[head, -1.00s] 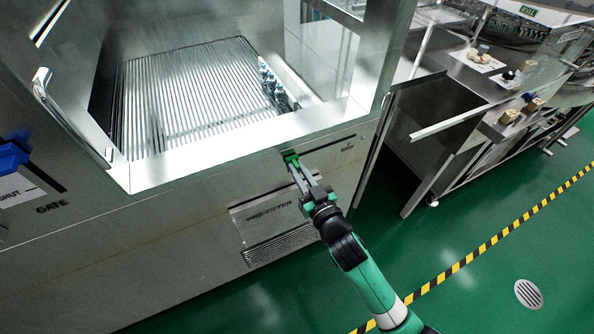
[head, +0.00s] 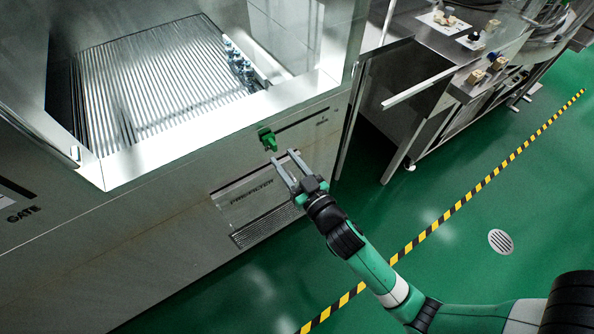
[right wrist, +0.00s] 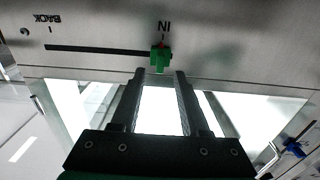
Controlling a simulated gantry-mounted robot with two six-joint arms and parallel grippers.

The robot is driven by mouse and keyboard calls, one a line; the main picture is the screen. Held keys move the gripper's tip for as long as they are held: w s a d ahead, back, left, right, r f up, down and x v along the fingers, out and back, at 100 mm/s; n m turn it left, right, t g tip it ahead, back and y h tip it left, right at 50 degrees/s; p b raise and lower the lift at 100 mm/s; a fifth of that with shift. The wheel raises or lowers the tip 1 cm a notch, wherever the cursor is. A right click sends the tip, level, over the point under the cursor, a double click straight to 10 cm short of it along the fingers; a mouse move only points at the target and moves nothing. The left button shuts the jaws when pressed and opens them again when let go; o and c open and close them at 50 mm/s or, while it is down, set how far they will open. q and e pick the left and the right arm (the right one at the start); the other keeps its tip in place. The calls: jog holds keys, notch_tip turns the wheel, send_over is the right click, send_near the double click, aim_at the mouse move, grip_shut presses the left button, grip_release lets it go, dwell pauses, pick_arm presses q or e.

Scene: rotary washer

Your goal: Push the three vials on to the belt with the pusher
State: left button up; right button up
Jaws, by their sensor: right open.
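Three small clear vials with bluish parts (head: 238,63) stand in a row at the right edge of the ribbed belt (head: 150,85) inside the steel chamber. I cannot tell whether they rest fully on the ribs. A pale bar, seemingly the pusher (head: 268,62), lies just right of them. A green knob (head: 267,139) sits at the left end of a slot in the front panel; in the right wrist view the knob (right wrist: 160,57) is beside "IN", with "BACK" at the slot's other end. My right gripper (head: 284,157) is open and empty, just off the knob. My left gripper is out of view.
The chamber's steel front sill (head: 200,135) runs above the panel. A prefilter grille (head: 268,222) is below my right gripper. A steel bench (head: 450,55) with small items stands to the right.

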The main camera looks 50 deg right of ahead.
jog(key=v, duration=0.7)
jog(key=shift+w, duration=0.1)
